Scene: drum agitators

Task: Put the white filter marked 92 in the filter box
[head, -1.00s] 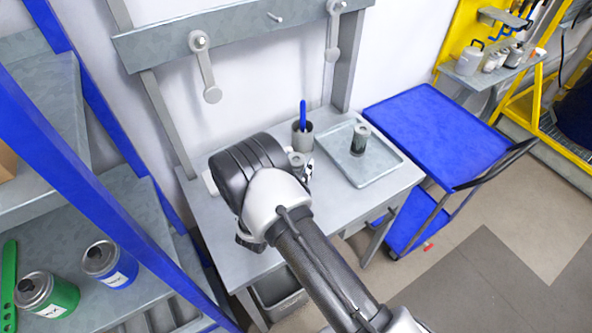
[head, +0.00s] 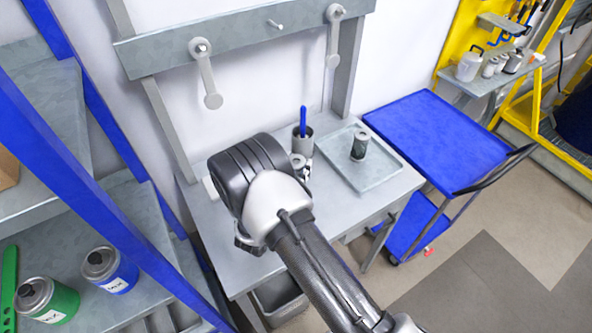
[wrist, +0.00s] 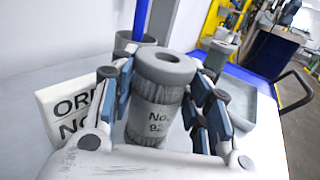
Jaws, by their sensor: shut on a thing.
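The white filter marked 92 (wrist: 160,95) looks pale grey, a ribbed cylinder with a round hole in its top and a "No. 92" label. My gripper (wrist: 165,88) is shut on it, with fingers on both sides, and it stands about upright. In the head view the filter (head: 299,160) shows only in part beside my wrist, over the workbench. I cannot tell whether its base touches the bench. No filter box can be made out for certain; a grey open bin (head: 282,306) is under the bench.
A grey cup with a blue pen (head: 303,122) stands just behind the filter. To the right, a shallow tray (head: 385,178) holds another cylinder (head: 360,145). A white lettered card (wrist: 62,108) is left of my gripper. A blue cart (head: 430,135) stands right of the bench.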

